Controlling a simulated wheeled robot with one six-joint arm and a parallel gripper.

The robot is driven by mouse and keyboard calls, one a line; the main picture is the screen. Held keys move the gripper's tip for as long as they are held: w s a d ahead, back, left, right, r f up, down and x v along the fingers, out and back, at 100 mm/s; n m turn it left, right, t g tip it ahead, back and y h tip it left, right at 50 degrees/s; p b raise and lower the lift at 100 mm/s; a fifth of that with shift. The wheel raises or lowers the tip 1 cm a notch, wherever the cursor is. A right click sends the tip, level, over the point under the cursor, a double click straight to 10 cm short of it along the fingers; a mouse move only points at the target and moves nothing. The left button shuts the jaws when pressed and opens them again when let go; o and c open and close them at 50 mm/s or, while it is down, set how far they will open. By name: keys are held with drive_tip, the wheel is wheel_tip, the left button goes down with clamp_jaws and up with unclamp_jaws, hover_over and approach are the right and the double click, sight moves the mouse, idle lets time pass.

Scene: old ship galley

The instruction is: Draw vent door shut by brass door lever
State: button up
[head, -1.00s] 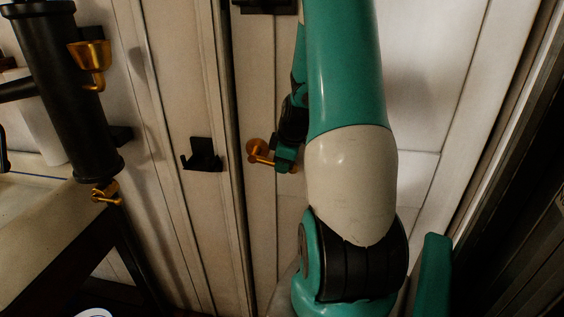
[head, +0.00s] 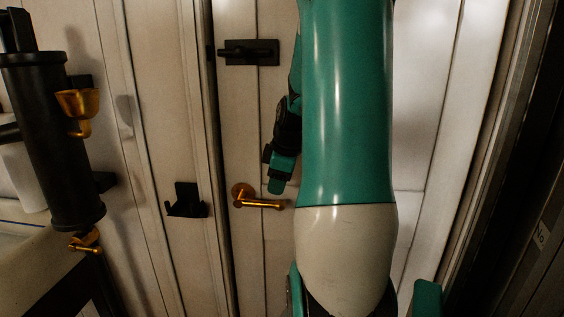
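The white panelled vent door (head: 258,125) fills the middle of the head view, partly hidden behind my arm. A dark seam runs down its left edge; I cannot tell whether it is fully shut. The brass door lever (head: 258,203) sits near that left edge, its handle pointing right and roughly level. My gripper (head: 278,176) hangs just above the lever handle and looks apart from it. It is seen from the side, partly behind my arm, and its finger opening is not clear.
A black bolt (head: 248,52) is on the door above the lever. A black hook bracket (head: 185,201) is on the wall left of the seam. A black cylinder with brass fittings (head: 55,140) stands at far left above a counter (head: 25,255).

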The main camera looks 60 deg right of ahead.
drive_tip(key=v, duration=0.6)
drive_tip(key=shift+r, duration=0.2)
drive_tip(key=shift+w, duration=0.15)
drive_tip(key=w+a+n+y, duration=0.15)
drive_tip(key=w+a, duration=0.25)
drive_tip(key=a, duration=0.7)
drive_tip(key=w+a+y, duration=0.2)
drive_tip(key=w+a, duration=0.1)
drive_tip(key=a, duration=0.8)
drive_tip(key=s+a+f+g+y, duration=0.1)
drive_tip(key=s+a, duration=0.4)
drive_tip(key=a, duration=0.5)
drive_tip(key=s+a+f+n+g+y, duration=0.1)
drive_tip(key=s+a+g, duration=0.1)
drive_tip(key=s+a, duration=0.4)
drive_tip(key=a, duration=0.4)
drive_tip(key=shift+s+a+f, duration=0.15)
drive_tip(key=shift+a+f, duration=0.1)
drive_tip(key=shift+f, duration=0.05)
drive_tip(key=shift+d+n, duration=0.1)
drive_tip(key=shift+n, duration=0.15)
